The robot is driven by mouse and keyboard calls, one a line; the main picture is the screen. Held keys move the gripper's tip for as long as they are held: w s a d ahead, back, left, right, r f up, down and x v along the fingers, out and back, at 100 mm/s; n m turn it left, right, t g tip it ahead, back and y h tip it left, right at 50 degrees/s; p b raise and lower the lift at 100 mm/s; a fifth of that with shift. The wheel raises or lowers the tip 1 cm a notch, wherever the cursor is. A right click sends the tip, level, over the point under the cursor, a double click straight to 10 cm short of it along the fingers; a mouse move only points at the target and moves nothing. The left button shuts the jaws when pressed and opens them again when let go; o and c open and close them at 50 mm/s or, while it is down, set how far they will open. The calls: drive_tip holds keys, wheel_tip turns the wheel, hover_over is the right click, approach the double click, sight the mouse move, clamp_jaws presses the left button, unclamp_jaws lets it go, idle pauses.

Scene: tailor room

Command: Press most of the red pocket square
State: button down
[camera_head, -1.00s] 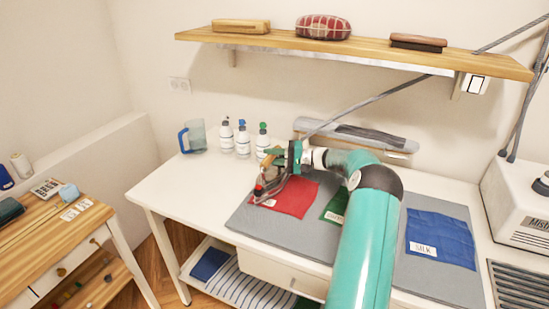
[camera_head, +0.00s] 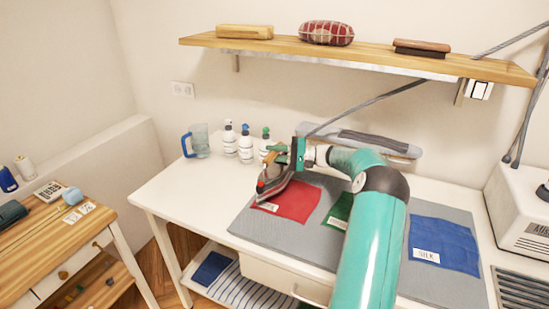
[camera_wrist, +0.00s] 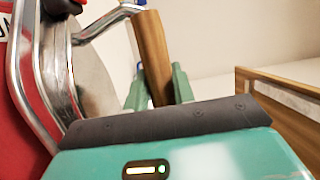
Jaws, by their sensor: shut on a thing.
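The red pocket square (camera_head: 297,203) lies flat on the grey pressing mat (camera_head: 262,228), with a white label at its lower left corner. My gripper (camera_head: 281,156) is shut on the wooden handle of the iron (camera_head: 271,186). The iron is over the left edge of the red square, near the label, and covers part of it. I cannot tell whether its soleplate touches the cloth. In the wrist view the iron (camera_wrist: 95,80) fills the left side, its handle is between my fingers (camera_wrist: 158,92), and red cloth (camera_wrist: 22,135) shows at the left edge.
A green cloth (camera_head: 337,212) lies right of the red one, partly behind my arm. A blue cloth (camera_head: 443,243) labelled silk is farther right. White bottles (camera_head: 245,146) and a blue-handled jug (camera_head: 199,142) stand behind left. A shelf (camera_head: 370,55) hangs above.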

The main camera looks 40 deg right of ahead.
drive_tip(key=shift+r, duration=2.15)
